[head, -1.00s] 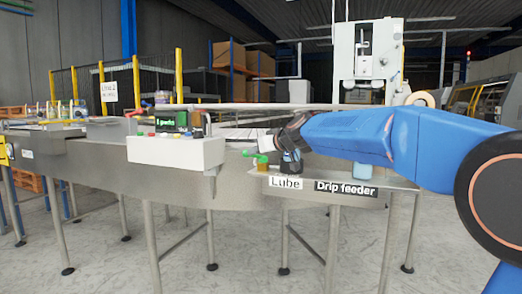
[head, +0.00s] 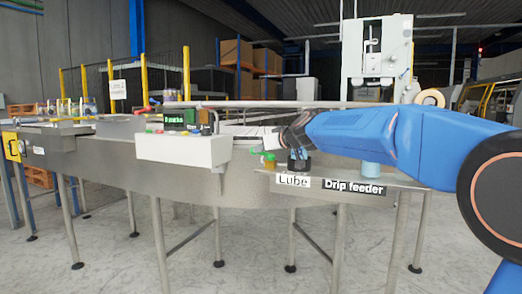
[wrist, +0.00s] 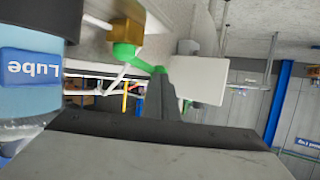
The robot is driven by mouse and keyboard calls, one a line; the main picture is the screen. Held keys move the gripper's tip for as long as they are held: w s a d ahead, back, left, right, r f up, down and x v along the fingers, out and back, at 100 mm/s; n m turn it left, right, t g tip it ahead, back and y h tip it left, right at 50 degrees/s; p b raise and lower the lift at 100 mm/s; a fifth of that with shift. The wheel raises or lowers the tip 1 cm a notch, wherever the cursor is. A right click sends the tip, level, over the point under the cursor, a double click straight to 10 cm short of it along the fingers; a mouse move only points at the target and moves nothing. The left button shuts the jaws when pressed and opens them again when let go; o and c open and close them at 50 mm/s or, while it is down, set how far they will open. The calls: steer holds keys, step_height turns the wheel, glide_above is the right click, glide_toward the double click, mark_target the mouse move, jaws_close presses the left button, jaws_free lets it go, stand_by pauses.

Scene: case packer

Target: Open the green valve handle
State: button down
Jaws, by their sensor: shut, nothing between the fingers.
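The green valve handle (head: 262,152) sits on a small brass valve body (head: 270,162) at the left end of the shelf marked Lube. In the wrist view the green handle (wrist: 132,56) runs from below the brass body (wrist: 126,27) towards my fingertips. My gripper (wrist: 160,78) is shut and empty, its dark fingers at the handle's free end. Whether they touch it I cannot tell. In the head view my gripper (head: 289,156) is small and dark, just right of the valve.
A pale blue bottle labelled Lube (wrist: 30,68) is close on the left in the wrist view. A light blue container (head: 371,170) stands above the Drip feeder label (head: 355,187). A white control box (head: 182,149) is left of the valve.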

steer(key=shift+w+a, duration=0.15)
steer(key=shift+a, duration=0.1)
steer(key=shift+w+a, duration=0.2)
steer(key=shift+w, duration=0.05)
steer(key=shift+w+a, duration=0.55)
steer(key=shift+w, duration=0.25)
